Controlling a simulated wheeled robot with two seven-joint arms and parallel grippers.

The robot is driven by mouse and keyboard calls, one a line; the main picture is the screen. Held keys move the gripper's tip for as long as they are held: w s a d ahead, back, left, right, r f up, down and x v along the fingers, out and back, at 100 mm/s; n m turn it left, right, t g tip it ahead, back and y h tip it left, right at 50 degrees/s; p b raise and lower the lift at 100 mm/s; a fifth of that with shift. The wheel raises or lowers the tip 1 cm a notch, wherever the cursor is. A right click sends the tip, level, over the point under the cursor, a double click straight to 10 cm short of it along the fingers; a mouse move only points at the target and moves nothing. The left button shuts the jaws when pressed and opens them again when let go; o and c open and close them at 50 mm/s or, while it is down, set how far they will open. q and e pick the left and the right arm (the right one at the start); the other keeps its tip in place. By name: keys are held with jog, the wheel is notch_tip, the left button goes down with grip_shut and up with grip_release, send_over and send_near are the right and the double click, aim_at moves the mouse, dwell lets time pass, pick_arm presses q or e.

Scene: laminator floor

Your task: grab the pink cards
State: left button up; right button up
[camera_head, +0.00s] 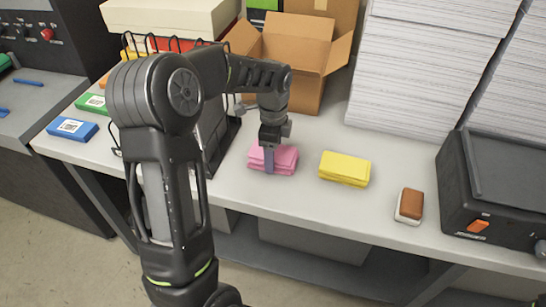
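The pink cards (285,164) lie as a small stack on the grey-white table, left of the yellow stack. My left gripper (268,166) points straight down at them. One finger shows in front of the stack's near side, and the other finger is hidden. I cannot tell whether the fingers press on the cards or stand apart from them. The stack appears to rest on the table. My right gripper is not in view.
Yellow cards (345,169) lie right of the pink ones, then a brown-and-white block (410,205) and a black machine (500,190). An open cardboard box (295,55) and tall paper stacks (415,70) stand behind. A black wire rack (222,140) is close on the left.

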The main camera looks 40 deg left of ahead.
pick_arm(q)
jog(key=c, duration=0.6)
notch_tip(320, 180, up, 10)
jog(key=shift+r+b, duration=0.1)
jog(key=shift+b, duration=0.55)
